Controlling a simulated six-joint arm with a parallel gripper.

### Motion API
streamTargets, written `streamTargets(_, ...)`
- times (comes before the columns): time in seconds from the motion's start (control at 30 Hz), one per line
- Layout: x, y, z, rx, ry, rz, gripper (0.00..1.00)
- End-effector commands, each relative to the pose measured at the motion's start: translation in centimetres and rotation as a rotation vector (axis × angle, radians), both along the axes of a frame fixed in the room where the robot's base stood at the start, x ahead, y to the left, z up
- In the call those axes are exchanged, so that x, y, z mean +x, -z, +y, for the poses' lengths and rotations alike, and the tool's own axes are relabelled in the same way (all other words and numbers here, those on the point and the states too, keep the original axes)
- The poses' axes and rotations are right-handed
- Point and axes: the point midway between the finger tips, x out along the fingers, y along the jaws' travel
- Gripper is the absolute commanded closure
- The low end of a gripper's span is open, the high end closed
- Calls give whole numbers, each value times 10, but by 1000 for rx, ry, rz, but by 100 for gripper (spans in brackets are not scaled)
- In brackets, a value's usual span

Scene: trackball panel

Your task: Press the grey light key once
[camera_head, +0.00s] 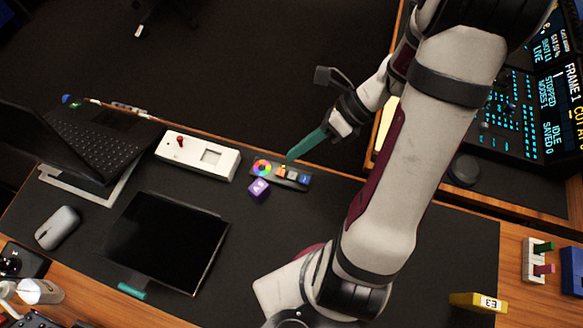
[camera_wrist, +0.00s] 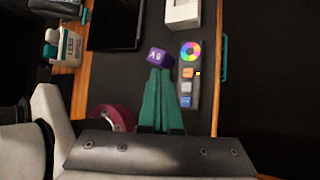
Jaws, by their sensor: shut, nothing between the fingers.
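A small dark panel (camera_wrist: 183,111) carries a colour wheel (camera_wrist: 191,51) and a column of keys: an orange key (camera_wrist: 188,73), a grey light key (camera_wrist: 186,88) and a blue key (camera_wrist: 185,102). The grey key also shows in the head view (camera_head: 292,175), between the other two. My gripper (camera_head: 291,156) has long teal fingers, shut and empty. In the head view its tips appear just beyond the panel's far edge. In the wrist view the fingers (camera_wrist: 161,72) lie left of the keys, apart from them. I cannot tell the exact height of the tips.
A purple cube (camera_head: 259,189) sits close to the panel. A white box (camera_head: 217,173) with a red knob stands to its left, with a laptop (camera_head: 88,137) farther left. A black tablet (camera_head: 165,243) lies nearer. The mat right of the panel is clear.

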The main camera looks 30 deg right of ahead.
Motion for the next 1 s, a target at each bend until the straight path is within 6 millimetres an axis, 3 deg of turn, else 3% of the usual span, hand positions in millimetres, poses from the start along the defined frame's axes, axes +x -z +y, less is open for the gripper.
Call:
streamTargets(0.5, -1, 70, 1, 1, -3, 2, 100)
streamTargets(0.7, -1, 82, 0, -1, -4, 0, 100)
streamTargets(1.0, -1, 83, 0, -2, -4, 0, 100)
